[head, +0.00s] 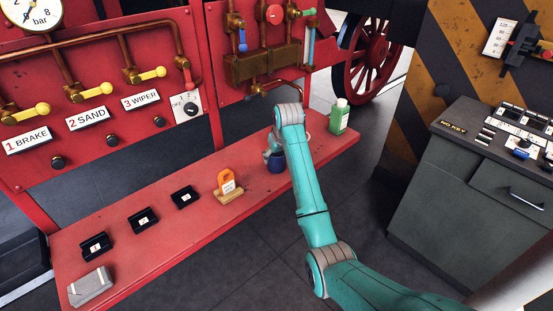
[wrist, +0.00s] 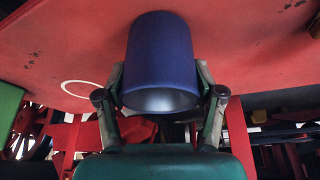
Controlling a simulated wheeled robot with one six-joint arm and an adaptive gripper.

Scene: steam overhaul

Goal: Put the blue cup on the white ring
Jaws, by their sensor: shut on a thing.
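The blue cup (wrist: 160,55) is between the two fingers of my gripper (wrist: 160,84) in the wrist view, with the fingers closed on its sides. Its round rim shows at the lower end in that view. In the head view the cup (head: 275,163) is at the red bench, partly hidden by my arm. I cannot tell whether it touches the bench. The white ring (wrist: 84,88) is a thin outline on the red surface, left of the cup and apart from it in the wrist view.
The red bench (head: 150,231) carries a green bottle (head: 339,117) to the right of my arm. Pipes and valves stand behind; a grey console (head: 460,190) is at right.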

